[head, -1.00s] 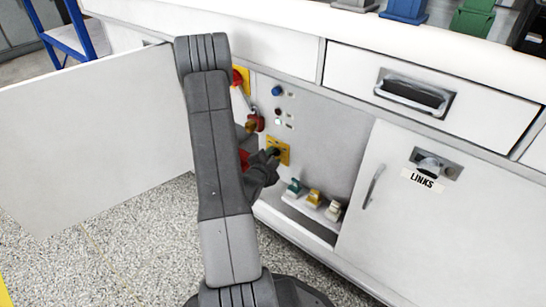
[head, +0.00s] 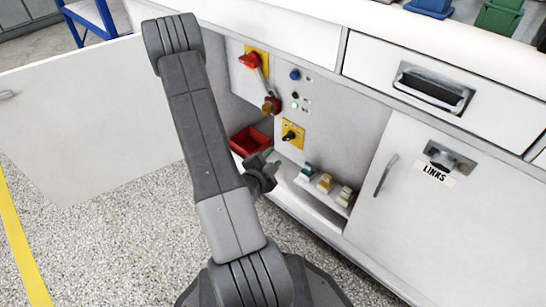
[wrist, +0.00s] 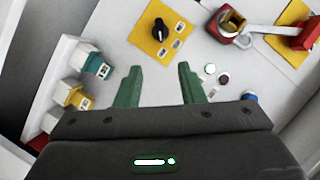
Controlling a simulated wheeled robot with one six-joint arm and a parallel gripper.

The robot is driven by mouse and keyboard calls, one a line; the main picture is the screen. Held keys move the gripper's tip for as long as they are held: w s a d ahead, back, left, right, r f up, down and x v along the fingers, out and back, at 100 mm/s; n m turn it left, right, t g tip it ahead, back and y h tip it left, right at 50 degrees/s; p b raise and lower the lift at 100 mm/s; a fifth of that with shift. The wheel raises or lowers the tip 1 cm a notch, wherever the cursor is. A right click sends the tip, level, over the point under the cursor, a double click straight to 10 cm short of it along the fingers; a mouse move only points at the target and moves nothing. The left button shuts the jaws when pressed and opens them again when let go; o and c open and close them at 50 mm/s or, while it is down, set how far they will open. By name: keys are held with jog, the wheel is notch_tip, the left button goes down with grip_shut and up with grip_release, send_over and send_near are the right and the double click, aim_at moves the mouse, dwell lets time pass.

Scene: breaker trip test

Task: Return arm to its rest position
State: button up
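My gripper (head: 264,172) is in front of the open cabinet, low and left of the black rotary knob (head: 290,135) on its yellow plate. In the wrist view its two green fingers (wrist: 161,70) stand apart with nothing between them. The knob also shows in the wrist view (wrist: 158,34), beyond the fingertips and apart from them. My arm is bent, its upper links rising in front of the cabinet and hiding part of the opening.
The cabinet door (head: 75,125) stands open at left. A red-handled switch (head: 250,60) and red padlock (head: 270,105) are on the panel. A red bin (head: 250,141) and several coloured-topped blocks (head: 325,184) are low inside. Speckled floor (head: 110,245) is free at left.

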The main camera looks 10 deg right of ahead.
aim_at(288, 139)
jog(key=b+x, duration=0.2)
jog(key=x, duration=1.2)
jog(key=shift+b, duration=0.3)
jog(key=shift+s, duration=0.1)
jog(key=shift+s+r, duration=0.1)
